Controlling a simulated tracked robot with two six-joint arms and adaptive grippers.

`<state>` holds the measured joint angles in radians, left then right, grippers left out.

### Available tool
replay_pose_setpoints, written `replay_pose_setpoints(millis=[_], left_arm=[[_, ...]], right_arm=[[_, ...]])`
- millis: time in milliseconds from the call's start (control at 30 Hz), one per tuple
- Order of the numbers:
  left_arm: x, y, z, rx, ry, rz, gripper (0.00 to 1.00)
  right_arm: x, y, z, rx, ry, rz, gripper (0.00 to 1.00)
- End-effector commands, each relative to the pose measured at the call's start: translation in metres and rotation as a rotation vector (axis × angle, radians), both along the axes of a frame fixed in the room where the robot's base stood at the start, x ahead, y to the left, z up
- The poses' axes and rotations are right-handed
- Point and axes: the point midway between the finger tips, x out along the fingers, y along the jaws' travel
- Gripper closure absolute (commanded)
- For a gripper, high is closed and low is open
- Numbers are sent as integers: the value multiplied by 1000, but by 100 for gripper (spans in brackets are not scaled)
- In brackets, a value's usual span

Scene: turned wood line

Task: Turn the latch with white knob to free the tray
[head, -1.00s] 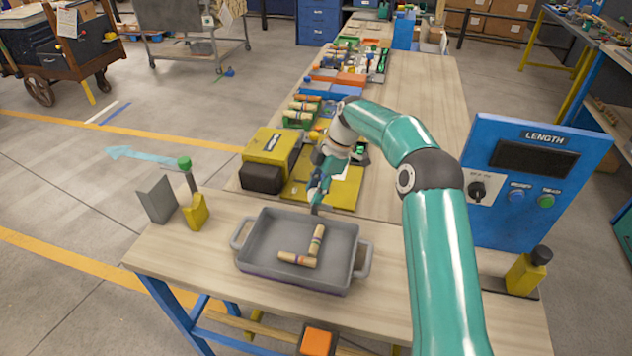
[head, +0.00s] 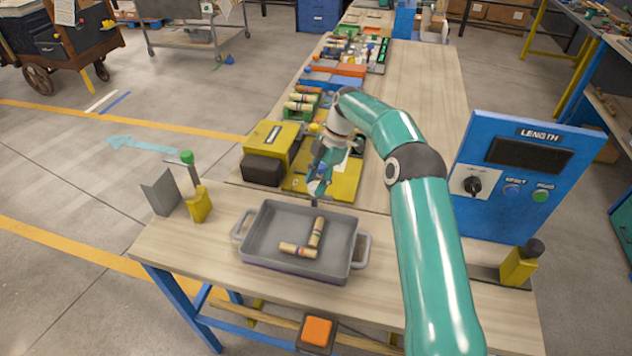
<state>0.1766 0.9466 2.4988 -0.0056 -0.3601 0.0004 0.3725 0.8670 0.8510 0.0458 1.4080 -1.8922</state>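The grey tray (head: 262,255) with two side handles sits on the near end of the wooden bench. Two short striped wood pieces (head: 298,250) lie in it. My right gripper (head: 317,187) points down just behind the tray's far edge, over the front of a yellow plate. Its fingers are small and partly blend with what is behind, so I cannot tell whether they are open or shut. I cannot make out a white knob; the gripper may hide it. A yellow latch with a green knob (head: 187,157) stands left of the tray. My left gripper is not in view.
A yellow block with a black knob (head: 520,265) stands at the right, before the blue LENGTH panel (head: 530,190). A yellow and black machine (head: 270,150) stands behind the tray. An orange-topped box (head: 317,332) is below the bench front.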

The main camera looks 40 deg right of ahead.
Motion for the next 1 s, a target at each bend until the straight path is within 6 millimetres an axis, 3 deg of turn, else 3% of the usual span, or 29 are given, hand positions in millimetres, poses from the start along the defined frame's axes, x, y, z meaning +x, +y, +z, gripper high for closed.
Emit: replay_pose_setpoints(millis=[100, 467, 1000], left_arm=[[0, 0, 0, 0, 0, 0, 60], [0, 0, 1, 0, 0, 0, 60], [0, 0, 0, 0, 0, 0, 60]], right_arm=[[0, 0, 0, 1, 1, -1, 39], [-1, 1, 2, 4, 5, 1, 39], [-1, -24, 58, 2, 4, -2, 39]])
